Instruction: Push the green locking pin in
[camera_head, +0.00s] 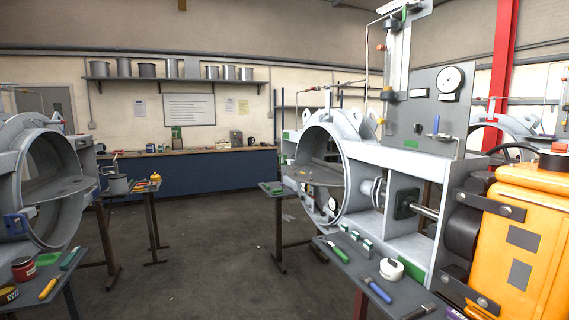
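No part is clearly a green locking pin. I cannot tell whether any of these is the pin, or whether a pin stands out or in. Neither of my grippers is in view.
An orange housing (520,240) fills the right side. Another damper ring (55,185) stands left. The middle floor (205,250) is clear.

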